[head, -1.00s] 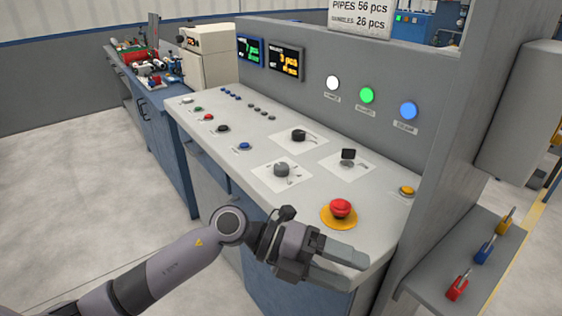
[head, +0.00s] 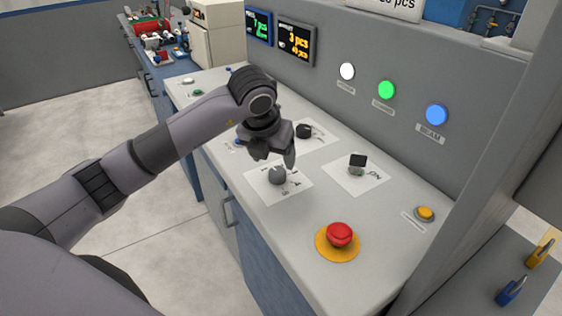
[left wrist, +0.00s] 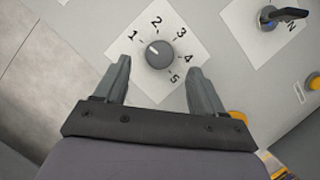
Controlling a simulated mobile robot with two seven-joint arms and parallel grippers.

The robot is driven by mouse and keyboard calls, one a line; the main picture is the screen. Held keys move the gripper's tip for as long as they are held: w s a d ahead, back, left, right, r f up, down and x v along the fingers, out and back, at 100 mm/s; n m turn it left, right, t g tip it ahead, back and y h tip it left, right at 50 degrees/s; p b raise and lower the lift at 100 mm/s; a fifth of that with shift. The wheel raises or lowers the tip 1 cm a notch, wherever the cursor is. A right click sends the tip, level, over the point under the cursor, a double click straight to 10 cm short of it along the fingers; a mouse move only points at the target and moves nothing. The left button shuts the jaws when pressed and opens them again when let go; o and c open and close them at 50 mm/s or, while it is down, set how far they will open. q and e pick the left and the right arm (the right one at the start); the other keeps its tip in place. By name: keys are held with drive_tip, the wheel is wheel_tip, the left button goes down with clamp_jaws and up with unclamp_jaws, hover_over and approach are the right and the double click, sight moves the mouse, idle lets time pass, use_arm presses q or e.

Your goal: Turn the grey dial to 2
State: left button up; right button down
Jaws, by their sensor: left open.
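The grey dial (head: 277,176) sits on a white card on the sloped console top. In the left wrist view the dial (left wrist: 159,54) has numbers 1 to 5 around it. Its small light mark points to the upper left, around the space between 1 and 2; the exact setting is hard to tell. My left gripper (head: 273,159) is open and points down over the dial. In the left wrist view its fingers (left wrist: 157,68) are apart on either side, below the dial in the picture, with nothing between them touching it visibly. My right gripper is out of view.
A black knob (head: 304,131) and a black-handled switch (head: 358,161) stand close by on their own cards. A red mushroom button (head: 339,234) on a yellow base and a yellow button (head: 425,213) are nearer the right. The console's upright panel (head: 400,130) rises behind.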

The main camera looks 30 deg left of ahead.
sight(277, 171)
use_arm(q)
drive_tip(key=x, duration=0.5)
drive_tip(key=shift+d+f+p, duration=0.1)
drive_tip(key=shift+f+p, duration=0.2)
drive_tip(key=shift+f, duration=0.05)
drive_tip(key=c, duration=1.1)
